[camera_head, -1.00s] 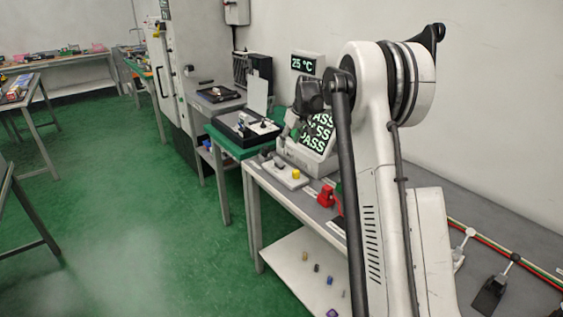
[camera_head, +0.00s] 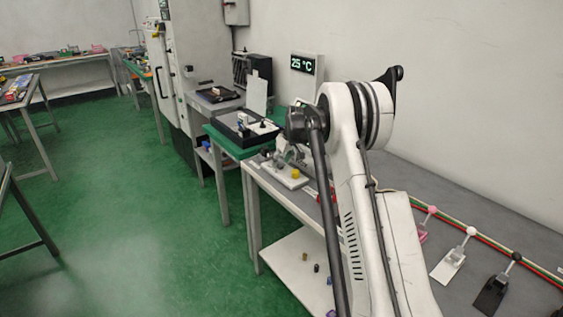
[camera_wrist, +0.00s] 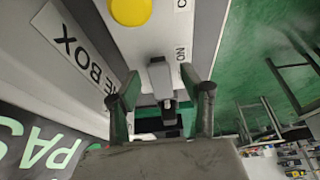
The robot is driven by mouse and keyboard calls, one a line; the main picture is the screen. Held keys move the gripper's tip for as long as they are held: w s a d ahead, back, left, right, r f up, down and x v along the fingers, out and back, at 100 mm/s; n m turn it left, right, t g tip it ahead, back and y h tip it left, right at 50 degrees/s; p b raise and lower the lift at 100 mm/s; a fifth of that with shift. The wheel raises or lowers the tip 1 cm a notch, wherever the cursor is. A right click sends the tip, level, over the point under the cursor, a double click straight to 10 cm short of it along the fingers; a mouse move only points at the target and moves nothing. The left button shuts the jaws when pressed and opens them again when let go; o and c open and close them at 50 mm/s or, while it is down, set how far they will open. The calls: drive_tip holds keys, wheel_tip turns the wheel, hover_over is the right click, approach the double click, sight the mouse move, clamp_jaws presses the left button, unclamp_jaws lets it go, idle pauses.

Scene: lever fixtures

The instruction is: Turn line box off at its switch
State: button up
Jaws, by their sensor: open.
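The line box (camera_head: 285,178) is a light-coloured box with a yellow button on the bench in the head view. In the wrist view its pale top face (camera_wrist: 200,22) carries the yellow button (camera_wrist: 130,10), and a sign (camera_wrist: 72,48) reading "E BOX" lies beside it. A grey switch lever (camera_wrist: 159,74) stands on this face, next to lettering that reads as "ON" turned over. My gripper (camera_wrist: 165,95) is open, with one finger on each side of the lever in the picture. Contact with the lever cannot be told. In the head view my arm hides most of the gripper.
A screen with green "PASS" lettering (camera_wrist: 35,150) is close at lower left in the wrist view. Pink (camera_head: 425,222), white (camera_head: 450,262) and black (camera_head: 492,293) lever fixtures stand on the bench at right. A green-topped table (camera_head: 225,143) with a black tray adjoins the bench.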

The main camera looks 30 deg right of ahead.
drive_tip(key=shift+c, duration=0.5)
clamp_jaws()
drive_tip(key=shift+w+r+g+h+p, duration=0.15)
drive_tip(key=shift+w+g+p, duration=0.1)
drive_tip(key=shift+g, duration=0.55)
drive_tip(key=shift+w+r+g+h+p, duration=0.1)
drive_tip(key=shift+g+p, duration=0.1)
drive_tip(key=shift+g, duration=0.6)
drive_tip(key=shift+w+r+g+h+p, duration=0.15)
drive_tip(key=shift+w+g+p, duration=0.1)
drive_tip(key=shift+g, duration=0.55)
drive_tip(key=shift+o, duration=0.5)
unclamp_jaws()
wheel_tip(320, 180, up, 12)
drive_tip(key=shift+w, duration=0.15)
